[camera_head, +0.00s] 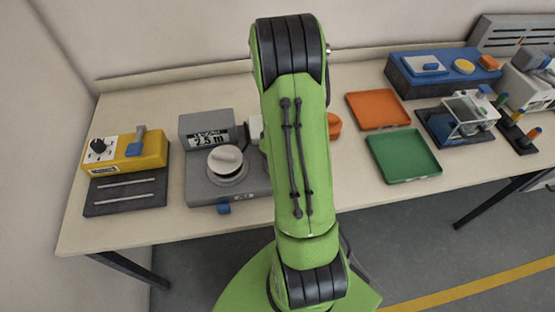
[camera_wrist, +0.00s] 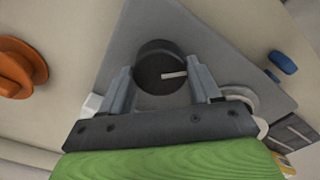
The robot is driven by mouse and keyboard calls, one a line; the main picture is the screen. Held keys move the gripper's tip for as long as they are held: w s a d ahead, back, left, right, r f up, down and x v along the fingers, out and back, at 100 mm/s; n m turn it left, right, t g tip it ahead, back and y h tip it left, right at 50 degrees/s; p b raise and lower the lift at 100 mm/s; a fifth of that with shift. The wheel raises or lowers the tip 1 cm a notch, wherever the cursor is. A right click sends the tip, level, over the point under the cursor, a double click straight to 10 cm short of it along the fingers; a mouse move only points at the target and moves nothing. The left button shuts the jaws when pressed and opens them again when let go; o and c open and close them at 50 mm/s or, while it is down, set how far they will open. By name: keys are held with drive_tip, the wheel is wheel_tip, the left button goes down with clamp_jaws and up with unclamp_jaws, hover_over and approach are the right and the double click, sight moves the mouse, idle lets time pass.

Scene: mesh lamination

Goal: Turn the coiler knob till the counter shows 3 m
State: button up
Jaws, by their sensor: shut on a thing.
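The coiler (camera_head: 200,190) is a grey machine on the left half of the bench. Its counter (camera_head: 210,139) reads 2.5 m. A pale round reel (camera_head: 225,160) sits on its top; part of it shows in the wrist view (camera_wrist: 240,97). The coiler knob (camera_wrist: 160,62) is dark and round with a white pointer line, on the grey plate. My gripper (camera_wrist: 163,76) is shut on the knob, one finger on each side. In the head view my green arm hides the knob and the gripper.
A yellow unit (camera_head: 150,150) with a black dial stands left of the coiler. An orange part (camera_head: 334,125) shows just right of my arm, also in the wrist view (camera_wrist: 22,68). Orange (camera_head: 377,109) and green (camera_head: 403,154) trays lie farther right. A blue block (camera_head: 440,70) stands behind.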

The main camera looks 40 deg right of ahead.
drive_tip(key=shift+m+b, duration=0.4)
drive_tip(key=shift+m, duration=1.7)
drive_tip(key=o, duration=1.1)
drive_tip(key=shift+c, duration=0.2)
wheel_tip(320, 180, up, 16)
drive_tip(key=p, duration=0.3)
drive_tip(key=shift+f, duration=0.1)
